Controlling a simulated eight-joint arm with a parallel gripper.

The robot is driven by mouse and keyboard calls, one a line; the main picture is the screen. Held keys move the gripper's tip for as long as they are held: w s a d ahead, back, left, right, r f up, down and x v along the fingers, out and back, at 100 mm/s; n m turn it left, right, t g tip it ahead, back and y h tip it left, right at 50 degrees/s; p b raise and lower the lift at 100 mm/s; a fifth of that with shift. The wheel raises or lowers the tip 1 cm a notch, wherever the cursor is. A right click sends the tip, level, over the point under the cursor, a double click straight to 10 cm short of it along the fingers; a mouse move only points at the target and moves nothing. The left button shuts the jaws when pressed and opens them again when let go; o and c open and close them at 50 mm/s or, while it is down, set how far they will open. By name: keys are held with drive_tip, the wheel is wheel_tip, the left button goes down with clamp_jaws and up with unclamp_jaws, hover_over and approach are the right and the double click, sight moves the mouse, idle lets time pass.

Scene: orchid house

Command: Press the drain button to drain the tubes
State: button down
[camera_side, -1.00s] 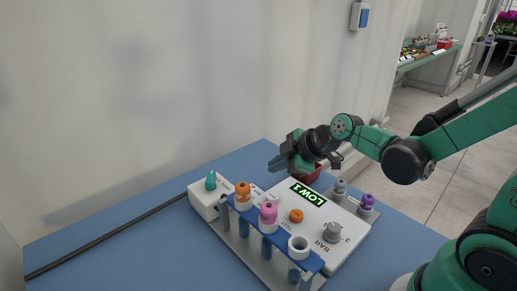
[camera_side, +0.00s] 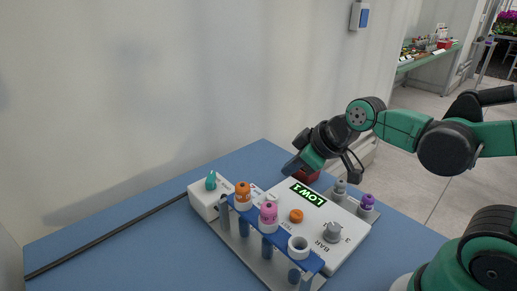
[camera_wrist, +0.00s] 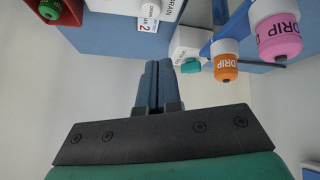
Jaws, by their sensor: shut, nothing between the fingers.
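A blue rack (camera_side: 275,233) along the panel's near side holds tubes with an orange cap (camera_side: 242,190), a pink cap (camera_side: 268,212) and a white ring top (camera_side: 299,246). My gripper (camera_side: 290,171) is shut and empty, above the panel's far edge; its fingers also show together in the wrist view (camera_wrist: 156,65).
A white block with a teal lever (camera_side: 211,181) stands at the rack's left end. A red container (camera_side: 308,179) sits behind the panel, under my gripper. The table's left side is clear except for a dark rod (camera_side: 110,244).

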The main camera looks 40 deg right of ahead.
drive_tip(key=s+m, duration=0.3)
drive_tip(key=m, duration=0.1)
drive_tip(key=shift+r+g+h, duration=0.3)
drive_tip(key=shift+r+h, duration=0.1)
drive_tip(key=shift+r, duration=0.1)
wheel_tip(320, 180, up, 4)
drive_tip(key=g, duration=0.7)
hover_over(273, 196)
drive_tip(key=shift+s+a, duration=0.1)
drive_tip(key=shift+s, duration=0.1)
drive_tip(key=f, duration=1.4)
drive_tip(key=shift+w, duration=0.2)
